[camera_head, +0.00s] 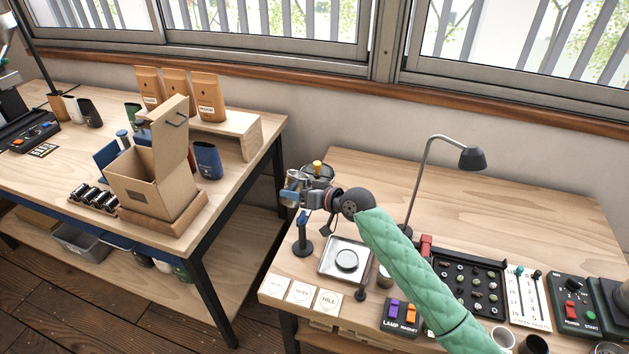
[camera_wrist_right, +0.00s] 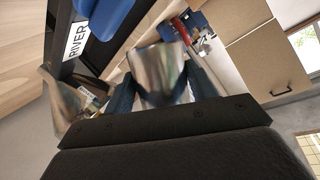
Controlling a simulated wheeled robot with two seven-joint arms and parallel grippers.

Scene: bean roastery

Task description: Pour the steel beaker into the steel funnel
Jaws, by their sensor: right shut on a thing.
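My right gripper (camera_head: 292,187) is shut on the steel beaker (camera_head: 293,176), above the left end of the right table. The beaker also shows between the fingers in the wrist view (camera_wrist_right: 160,75), tilted and a little blurred; its contents cannot be seen. A flared metal piece, likely the steel funnel (camera_wrist_right: 62,106), shows to the left of the beaker in the wrist view, apart from it in the picture. In the head view a round metal rim (camera_head: 319,170) with a yellow-orange top shows right behind the gripper; whether it is the funnel I cannot tell. My left gripper is out of view.
A scale with a metal tray (camera_head: 329,262) and labelled cards (camera_head: 300,293) lie in front of the gripper. A desk lamp (camera_head: 472,158) stands to the right. The left table holds an open cardboard box (camera_head: 135,183). A gap separates the tables.

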